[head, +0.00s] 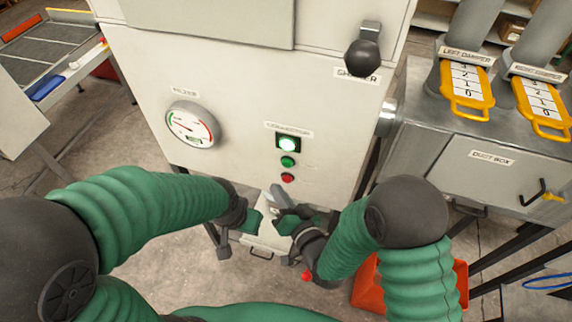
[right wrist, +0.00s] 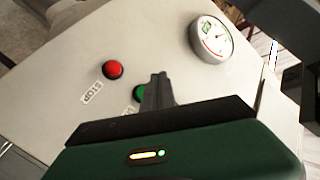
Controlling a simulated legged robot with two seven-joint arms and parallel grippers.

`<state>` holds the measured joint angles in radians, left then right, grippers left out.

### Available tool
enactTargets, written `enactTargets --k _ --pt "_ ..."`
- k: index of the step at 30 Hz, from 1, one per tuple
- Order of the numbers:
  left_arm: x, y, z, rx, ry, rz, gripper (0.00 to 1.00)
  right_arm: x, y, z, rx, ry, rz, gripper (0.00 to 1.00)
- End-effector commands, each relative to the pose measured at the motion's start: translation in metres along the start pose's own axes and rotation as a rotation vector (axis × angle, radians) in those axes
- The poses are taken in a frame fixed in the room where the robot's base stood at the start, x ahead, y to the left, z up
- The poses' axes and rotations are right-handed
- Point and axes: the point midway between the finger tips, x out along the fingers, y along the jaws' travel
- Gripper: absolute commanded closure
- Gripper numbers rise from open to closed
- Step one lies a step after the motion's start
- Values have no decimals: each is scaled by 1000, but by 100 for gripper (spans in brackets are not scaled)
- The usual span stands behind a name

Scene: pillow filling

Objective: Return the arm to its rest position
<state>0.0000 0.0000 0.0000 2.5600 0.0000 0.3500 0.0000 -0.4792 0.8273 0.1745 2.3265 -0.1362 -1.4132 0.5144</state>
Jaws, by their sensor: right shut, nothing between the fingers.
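My right gripper (head: 281,211) is in front of the lower part of the white machine cabinet (head: 240,75), below its buttons. In the right wrist view its dark fingers (right wrist: 157,88) are together and hold nothing. There the red STOP button (right wrist: 113,69) is to their left, and the green button (right wrist: 138,93) is partly hidden by them. My left gripper (head: 252,221) is close beside the right one in the head view. Its fingers are not clear. Both green-sleeved arms are bent inward across the front of the cabinet.
The grey dust box (head: 480,165) stands at right with two yellow damper handles (head: 467,90). An orange bin (head: 366,285) sits on the floor behind my right arm. Floor at lower left looks clear.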

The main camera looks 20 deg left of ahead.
Motion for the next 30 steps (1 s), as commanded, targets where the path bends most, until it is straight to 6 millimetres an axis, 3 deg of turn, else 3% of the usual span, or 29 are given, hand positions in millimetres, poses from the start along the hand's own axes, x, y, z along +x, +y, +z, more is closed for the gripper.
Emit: enactTargets --k 20,23,26,29,30 --pt "1 0 0 0 0 0 100 0 3 0 -4 -3 7 100" --pt "13 0 3 0 0 0 100 -2 30 -2 -46 -39 78 100" --pt "36 0 8 0 0 0 100 -18 90 -7 -126 -139 250 100" --pt "62 0 15 0 0 0 100 -66 163 -11 -187 -297 476 100" --pt "72 0 17 0 -1 0 100 -93 188 -10 -194 -370 562 100"
